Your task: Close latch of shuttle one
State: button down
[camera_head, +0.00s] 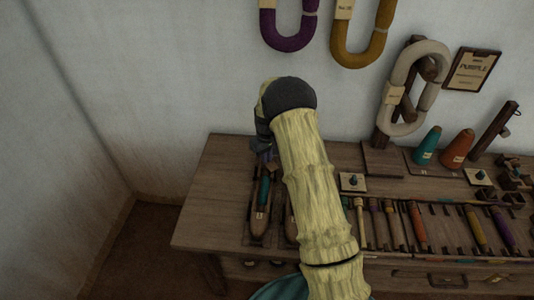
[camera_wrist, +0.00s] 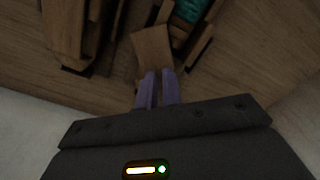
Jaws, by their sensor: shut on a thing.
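A wooden shuttle (camera_head: 258,222) with a teal bobbin (camera_head: 264,192) lies lengthwise near the table's left end. The bobbin also shows at the top of the wrist view (camera_wrist: 190,9). My gripper (camera_head: 266,155) is at the shuttle's far end, its purple fingers pointing down. In the wrist view my gripper (camera_wrist: 157,80) is shut on a small tan wooden piece, seemingly the shuttle's latch (camera_wrist: 152,46), beside the shuttle's end. Whether the latch is fully down cannot be told. A second shuttle (camera_wrist: 68,32) lies next to it; my arm mostly hides it in the head view.
The wooden table (camera_head: 212,200) has bare room at its left end. A rack of coloured bobbins (camera_head: 418,226) lies right of my arm. Teal (camera_head: 427,146) and orange (camera_head: 458,149) cones stand behind it. Yarn hanks (camera_head: 289,28) hang on the wall.

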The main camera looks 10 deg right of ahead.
jog(key=m+p, duration=0.2)
jog(key=m, duration=0.1)
jog(key=shift+r+m, duration=0.15)
jog(key=shift+m, duration=0.15)
jog(key=shift+m+p, duration=0.65)
jog(key=shift+m, duration=1.35)
jog(key=c, duration=1.8)
grip_release()
notch_tip(320, 180, up, 17)
jog(key=shift+r+p, duration=0.1)
jog(key=shift+p, duration=0.3)
jog(key=shift+s, duration=0.1)
